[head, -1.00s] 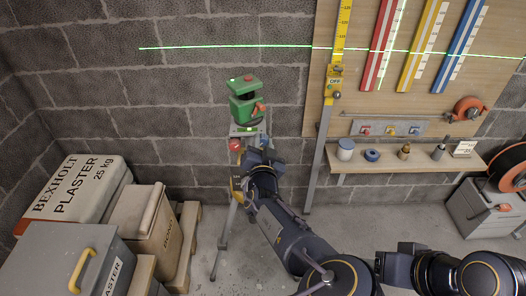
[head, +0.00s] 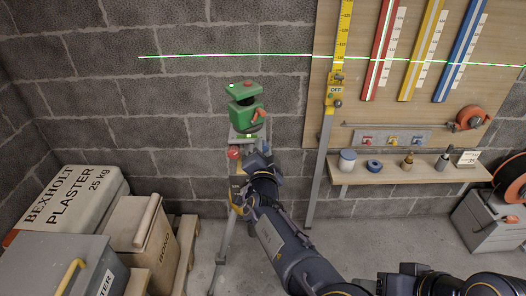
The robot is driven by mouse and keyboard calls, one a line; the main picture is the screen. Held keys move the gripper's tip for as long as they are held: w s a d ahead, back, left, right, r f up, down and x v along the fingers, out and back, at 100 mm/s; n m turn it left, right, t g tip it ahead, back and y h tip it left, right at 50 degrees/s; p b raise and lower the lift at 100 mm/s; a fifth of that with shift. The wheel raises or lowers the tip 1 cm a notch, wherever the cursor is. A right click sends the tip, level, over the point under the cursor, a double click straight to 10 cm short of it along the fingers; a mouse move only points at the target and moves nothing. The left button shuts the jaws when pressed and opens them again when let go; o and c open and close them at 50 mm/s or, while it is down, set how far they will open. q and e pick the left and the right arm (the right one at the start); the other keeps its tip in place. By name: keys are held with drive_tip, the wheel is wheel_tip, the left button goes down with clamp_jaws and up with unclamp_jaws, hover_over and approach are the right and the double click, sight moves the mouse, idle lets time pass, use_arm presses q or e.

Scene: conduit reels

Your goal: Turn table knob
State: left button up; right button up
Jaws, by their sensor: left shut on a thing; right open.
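A red knob (head: 233,153) shows on the stand's left side, just under the table. My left gripper (head: 254,152) is at the stand just below the table, to the right of the red knob. It is shut on a part of the stand, which the jaws and wrist mostly hide; I take it to be the table knob. My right gripper (head: 382,284) is low in the view, open and away from the stand.
The stand's legs (head: 222,250) reach the floor. Plaster sacks (head: 72,202) and boxes (head: 142,230) fill the left. A yellow measuring staff (head: 338,60), a board with coloured rulers (head: 415,50) and a shelf (head: 405,170) with small items are at right. A green laser line crosses the wall.

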use_arm(q)
drive_tip(key=o, duration=1)
drive_tip(key=s+b, duration=0.1)
drive_tip(key=s, duration=0.6)
drive_tip(key=shift+s, duration=0.4)
